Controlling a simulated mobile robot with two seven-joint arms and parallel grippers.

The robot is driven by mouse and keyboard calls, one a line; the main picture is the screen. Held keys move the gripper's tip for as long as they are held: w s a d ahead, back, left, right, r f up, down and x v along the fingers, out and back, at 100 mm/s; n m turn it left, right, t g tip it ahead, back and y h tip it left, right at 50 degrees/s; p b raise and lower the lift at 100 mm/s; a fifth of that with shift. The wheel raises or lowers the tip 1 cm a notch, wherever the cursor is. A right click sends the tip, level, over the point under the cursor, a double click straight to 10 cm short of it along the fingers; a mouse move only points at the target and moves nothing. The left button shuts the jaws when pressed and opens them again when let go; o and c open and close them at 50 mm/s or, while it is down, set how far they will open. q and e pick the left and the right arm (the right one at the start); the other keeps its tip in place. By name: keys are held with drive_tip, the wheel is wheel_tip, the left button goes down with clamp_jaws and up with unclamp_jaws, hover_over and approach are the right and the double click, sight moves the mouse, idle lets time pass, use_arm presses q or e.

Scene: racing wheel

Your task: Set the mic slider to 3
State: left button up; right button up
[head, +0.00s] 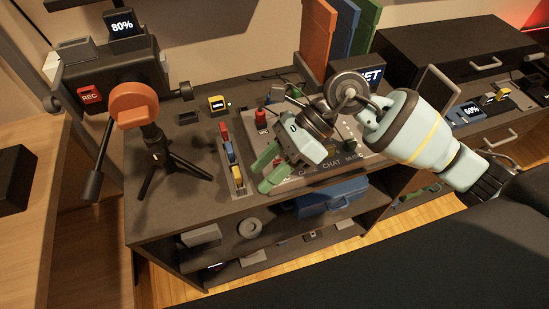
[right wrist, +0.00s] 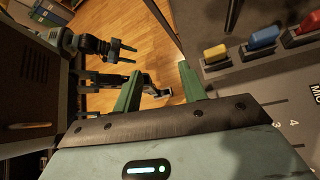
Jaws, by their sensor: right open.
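The mixer panel (head: 372,140) lies on the desk, with GAME, CHAT and MUSIC labels readable along its front edge. A red slider knob (head: 262,118) stands at its left side, probably the mic slider. In the right wrist view a partly cut-off MIC label (right wrist: 316,92) and scale marks 3 and 4 show at the right edge; no mic knob is visible there. My right gripper (head: 265,173) is low over the panel's front left corner, its green fingers apart and nothing between them. It also shows in the right wrist view (right wrist: 160,72).
A strip with red, blue and yellow switches (head: 231,152) is just left of my right gripper. A camera (head: 110,72) with an orange ring and a tripod stand further left. Shelves hold a blue case (head: 332,196).

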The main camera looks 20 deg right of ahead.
sight(282, 159)
drive_tip(key=w+d+n+t+h, duration=0.2)
drive_tip(key=w+d+h, duration=0.4)
drive_tip(key=d, duration=0.2)
drive_tip(key=shift+a+b+x, duration=0.15)
drive_tip(key=shift+b+x, duration=0.05)
drive_tip(key=shift+x, duration=1.65)
drive_tip(key=shift+a+b+x, duration=0.15)
drive_tip(key=shift+x, duration=1.65)
drive_tip(key=shift+w+r, duration=0.1)
clamp_jaws()
